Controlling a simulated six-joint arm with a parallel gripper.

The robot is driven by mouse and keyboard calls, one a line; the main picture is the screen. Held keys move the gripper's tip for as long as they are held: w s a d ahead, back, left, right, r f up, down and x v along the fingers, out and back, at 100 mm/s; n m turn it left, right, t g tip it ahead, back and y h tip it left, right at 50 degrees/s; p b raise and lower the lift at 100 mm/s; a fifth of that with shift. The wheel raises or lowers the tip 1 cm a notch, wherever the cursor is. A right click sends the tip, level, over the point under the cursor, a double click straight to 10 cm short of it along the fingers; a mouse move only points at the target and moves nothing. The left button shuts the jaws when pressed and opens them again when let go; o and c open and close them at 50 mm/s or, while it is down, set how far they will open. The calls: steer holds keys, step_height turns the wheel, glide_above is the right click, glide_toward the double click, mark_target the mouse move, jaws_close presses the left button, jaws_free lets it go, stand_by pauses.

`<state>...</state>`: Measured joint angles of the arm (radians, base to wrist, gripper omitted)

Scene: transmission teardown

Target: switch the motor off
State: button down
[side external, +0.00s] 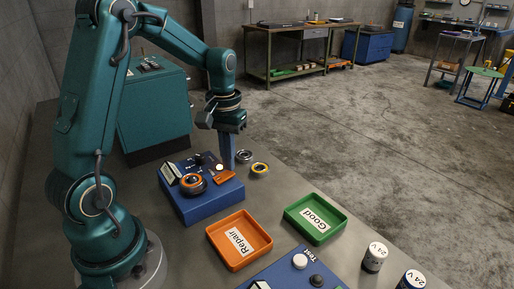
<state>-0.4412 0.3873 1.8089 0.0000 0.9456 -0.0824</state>
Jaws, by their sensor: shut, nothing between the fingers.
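A blue unit (212,205) stands on the table in front of my arm. On its top are an orange ring-shaped part (192,183) with a dark centre, a small lit white button (219,167), small dark controls and an orange piece (225,177). I cannot tell which control switches the motor, or whether the motor is turning. My gripper (229,168) points down over the right rear part of the unit, close to the lit button and the orange piece. Its fingers are shut and empty. I cannot tell if the tips touch anything; they hide part of the top.
Two small rings (259,169) lie just right of the unit. An orange "Repair" tray (262,257) and a green "Good" tray (335,232) lie in front. A blue "Test" panel (277,275) and two "24 V" cylinders (374,258) stand nearest. A teal cabinet (150,105) stands behind.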

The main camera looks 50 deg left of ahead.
steer(key=shift+f, duration=0.65)
steer(key=shift+r, duration=3.55)
steer(key=s+d+r+m+t, duration=0.35)
steer(key=d+r, duration=0.25)
steer(key=d, duration=0.2)
steer(key=s+d+f+m+t, duration=0.2)
steer(key=s+d+f, duration=0.1)
steer(key=s, duration=0.4)
steer(key=shift+s+d, duration=0.25)
steer(key=shift+d, duration=0.35)
